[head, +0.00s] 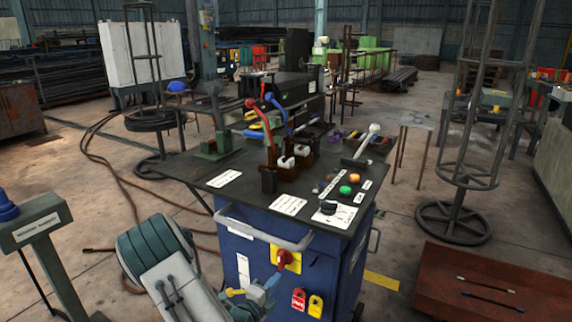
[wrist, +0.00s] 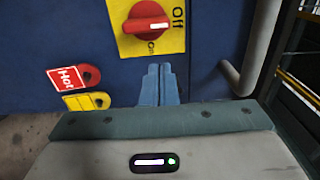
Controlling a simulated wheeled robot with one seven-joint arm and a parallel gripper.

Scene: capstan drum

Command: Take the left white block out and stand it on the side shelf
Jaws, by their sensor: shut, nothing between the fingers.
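The left white block (head: 286,162) sits in a dark brown holder on the dark top of a blue cabinet in the head view, by a red lever (head: 270,125). A second white block (head: 303,150) sits to its right, by a blue lever (head: 280,113). My gripper (head: 272,283) is low in front of the cabinet, well below the blocks, near a red rotary switch (head: 286,258) on a yellow plate. In the wrist view its blue fingers (wrist: 160,85) are together and empty, below that switch (wrist: 147,23). I cannot make out which surface is the side shelf.
The cabinet top (head: 240,195) also carries labels, a green button (head: 346,190), an orange button (head: 355,178) and a white-knobbed lever (head: 368,140). A grey rail (head: 250,235) runs along its front edge. Red and yellow tags (head: 299,299) hang on the front. A rust-red table (head: 480,285) stands lower right.

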